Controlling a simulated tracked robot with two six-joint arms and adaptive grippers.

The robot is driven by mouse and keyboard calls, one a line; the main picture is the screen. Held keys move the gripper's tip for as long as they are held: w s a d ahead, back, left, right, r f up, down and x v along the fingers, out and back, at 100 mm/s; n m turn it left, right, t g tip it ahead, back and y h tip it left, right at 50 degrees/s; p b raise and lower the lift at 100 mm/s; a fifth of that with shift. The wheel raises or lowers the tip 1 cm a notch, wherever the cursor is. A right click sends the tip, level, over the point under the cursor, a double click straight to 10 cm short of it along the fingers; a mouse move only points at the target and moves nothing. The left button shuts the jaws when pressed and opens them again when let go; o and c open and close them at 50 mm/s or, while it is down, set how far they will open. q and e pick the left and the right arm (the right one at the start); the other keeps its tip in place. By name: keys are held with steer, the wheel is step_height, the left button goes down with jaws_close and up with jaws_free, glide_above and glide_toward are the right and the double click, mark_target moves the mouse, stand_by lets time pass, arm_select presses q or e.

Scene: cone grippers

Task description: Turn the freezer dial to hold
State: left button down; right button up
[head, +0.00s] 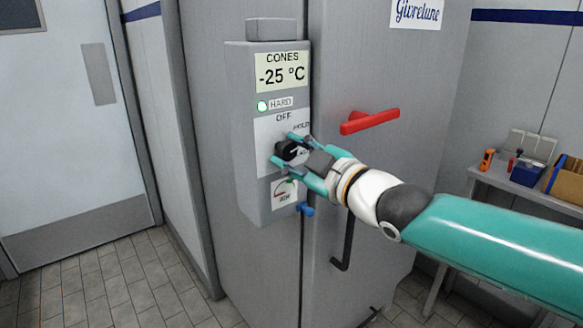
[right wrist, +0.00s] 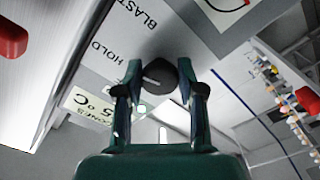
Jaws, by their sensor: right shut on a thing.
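The freezer dial (head: 291,151) is a black knob on the grey control box (head: 241,130) on the freezer front. My right gripper (head: 283,148) is shut on it, one finger on each side. In the right wrist view the dial (right wrist: 160,76) sits between the fingertips (right wrist: 159,70) and bears a small pale mark; I cannot tell which label it points to. OFF is printed above the dial and HOLD (head: 301,126) to its upper right. BLAST (right wrist: 137,12) shows in the right wrist view. My left gripper is not in view.
The display (head: 281,72) reads CONES -25 °C, with a lamp (head: 262,106) by HARD below. A small gauge (head: 284,193) and blue lever (head: 306,209) sit beneath the dial. A red handle (head: 370,121) sticks out at right. A side table (head: 520,184) holds boxes.

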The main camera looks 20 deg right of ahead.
steer(key=shift+f+n+b, duration=0.2)
steer(key=shift+n+b, duration=0.35)
steer(key=shift+n, duration=0.85)
steer(key=shift+a, duration=0.1)
steer(key=o, duration=1.2)
steer(key=shift+c, duration=0.2)
steer(key=shift+r, duration=0.1)
steer(key=shift+s, duration=0.1)
steer(key=shift+s+d, duration=0.2)
steer(key=v, duration=1.1)
steer(key=shift+s, duration=0.2)
